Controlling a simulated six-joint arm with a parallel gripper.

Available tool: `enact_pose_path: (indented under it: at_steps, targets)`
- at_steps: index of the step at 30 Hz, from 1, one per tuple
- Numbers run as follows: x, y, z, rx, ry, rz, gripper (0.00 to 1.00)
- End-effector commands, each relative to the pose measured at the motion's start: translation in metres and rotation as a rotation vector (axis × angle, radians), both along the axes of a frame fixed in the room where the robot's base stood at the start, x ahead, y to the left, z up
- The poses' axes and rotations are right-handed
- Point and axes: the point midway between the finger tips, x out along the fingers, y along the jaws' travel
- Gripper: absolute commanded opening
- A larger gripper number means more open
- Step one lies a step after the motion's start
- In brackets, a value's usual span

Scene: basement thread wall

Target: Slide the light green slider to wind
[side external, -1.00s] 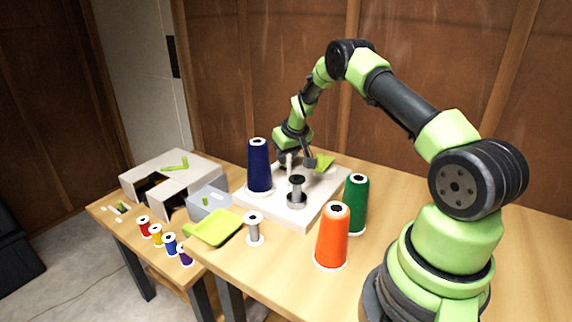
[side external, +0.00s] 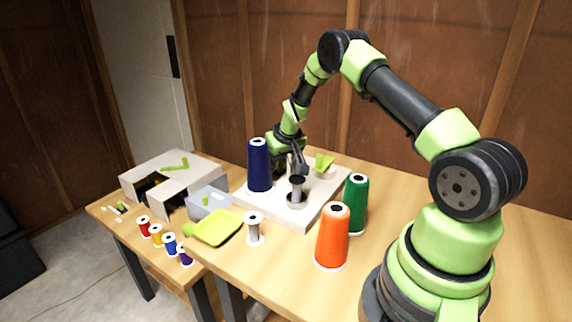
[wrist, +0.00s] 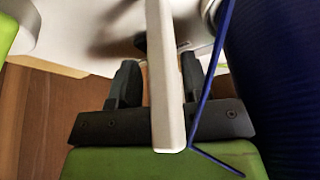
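The light green slider (side external: 323,164) stands up from the back right of the white board (side external: 285,213). A light green edge at the upper left of the wrist view may be part of it, but I cannot tell. My gripper (side external: 299,168) is over the board, left of the slider and apart from it, close above the grey spool with a black top (side external: 297,190). In the wrist view the two dark fingers (wrist: 160,85) are spread and I see nothing held. A pale post (wrist: 168,90) crosses in front of them, hiding part of the gap.
A tall navy thread cone (side external: 258,165) stands left of my gripper; a blue thread (wrist: 212,75) runs near the fingers. Green (side external: 355,205) and orange (side external: 332,238) cones stand at the right.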

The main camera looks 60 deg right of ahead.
Motion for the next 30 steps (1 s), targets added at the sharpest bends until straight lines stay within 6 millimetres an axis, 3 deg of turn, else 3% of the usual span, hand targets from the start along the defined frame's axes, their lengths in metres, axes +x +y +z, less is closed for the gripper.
enact_pose_path:
  at_steps: [8, 22, 30]
  targets:
    - [0.000, -0.001, 0.001, -0.001, -0.001, 0.000, 0.43]
    - [0.000, -0.001, 0.054, -0.002, -0.003, 0.000, 0.43]
    - [0.000, -0.001, 0.060, -0.001, 0.000, 0.000, 0.43]
